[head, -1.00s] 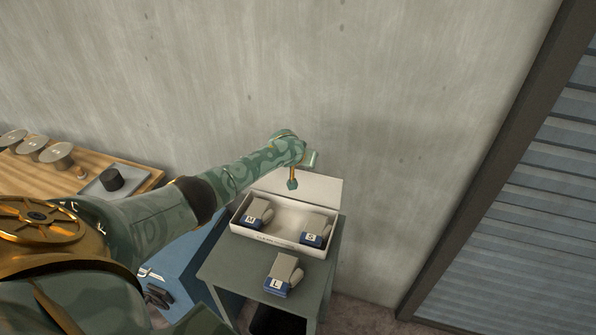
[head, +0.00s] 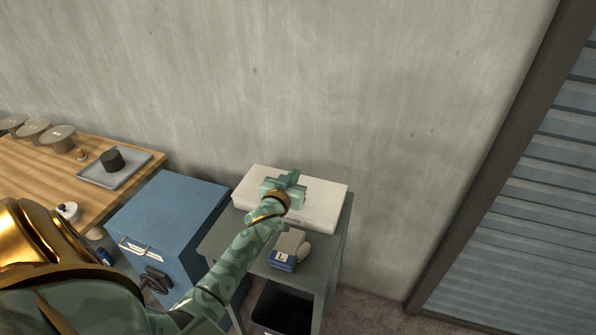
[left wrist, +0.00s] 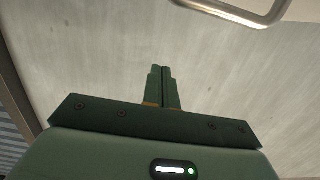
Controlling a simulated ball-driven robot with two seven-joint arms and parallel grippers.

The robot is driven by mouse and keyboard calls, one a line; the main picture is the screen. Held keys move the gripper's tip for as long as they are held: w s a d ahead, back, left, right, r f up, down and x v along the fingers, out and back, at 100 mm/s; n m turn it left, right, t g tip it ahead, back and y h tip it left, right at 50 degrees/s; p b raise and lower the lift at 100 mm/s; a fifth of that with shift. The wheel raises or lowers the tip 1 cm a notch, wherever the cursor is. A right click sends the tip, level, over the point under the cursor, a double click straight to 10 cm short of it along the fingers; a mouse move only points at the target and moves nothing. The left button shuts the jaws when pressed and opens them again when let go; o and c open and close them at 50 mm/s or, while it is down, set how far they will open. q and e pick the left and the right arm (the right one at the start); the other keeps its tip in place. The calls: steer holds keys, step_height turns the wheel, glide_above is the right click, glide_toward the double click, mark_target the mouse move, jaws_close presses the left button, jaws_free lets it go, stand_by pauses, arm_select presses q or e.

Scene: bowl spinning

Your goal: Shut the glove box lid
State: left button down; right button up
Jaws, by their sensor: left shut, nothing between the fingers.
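The white glove box (head: 325,200) stands on the grey side table (head: 340,235) against the wall. Its lid lies flat over the top, and the inside of the box is hidden. My left gripper (head: 293,181) is over the lid, shut and empty; I cannot tell whether it touches the lid. Its shut fingers (left wrist: 164,75) also show in the left wrist view. A pair of grey gloves with a blue label marked L (head: 290,250) lies on the table in front of the box. My right gripper is not in view.
A blue cabinet (head: 170,225) with a handle stands left of the table. A wooden bench (head: 95,160) holds a grey tray (head: 92,177) with a black knob-like piece (head: 112,160) and several round discs. A dark bin (head: 282,308) sits under the table. A slatted shutter (head: 530,220) is at right.

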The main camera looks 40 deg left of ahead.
arm_select(q)
steer(key=shift+s+d+f, duration=0.15)
steer(key=shift+s+f, duration=0.4)
steer(key=shift+f, duration=0.25)
steer(key=shift+s+d+f+b, duration=0.15)
steer(key=shift+s+f+b, duration=0.2)
steer(key=shift+f, duration=0.35)
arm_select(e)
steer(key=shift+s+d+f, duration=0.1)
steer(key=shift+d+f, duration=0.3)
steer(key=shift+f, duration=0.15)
